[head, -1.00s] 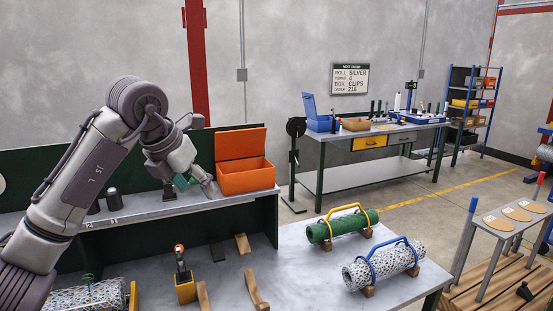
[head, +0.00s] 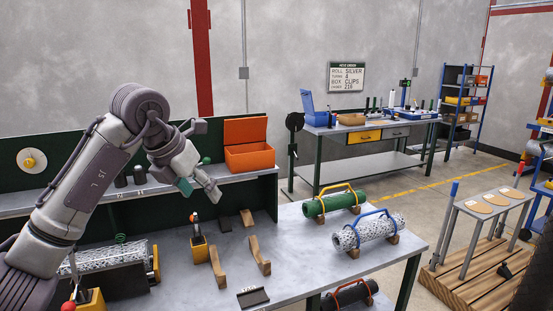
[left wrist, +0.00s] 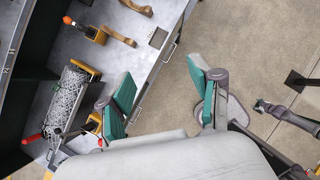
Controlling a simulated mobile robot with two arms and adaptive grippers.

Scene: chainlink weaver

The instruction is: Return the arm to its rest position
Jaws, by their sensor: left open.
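My left gripper (head: 198,192) is in the head view, in front of the shelf and above the bench, apart from the orange box. Its arm comes in from the left and bends down at the elbow. In the left wrist view its two green-padded fingers (left wrist: 160,100) stand wide apart with nothing between them. Bare floor shows between and beyond them.
The bench (head: 290,264) holds a silver mesh roll (head: 368,231), a green roll (head: 335,204), wooden cradles (head: 258,256) and a yellow holder (head: 198,252). The open orange box (head: 250,158) stands on the shelf (head: 160,188). A slatted pallet (head: 480,275) lies at right.

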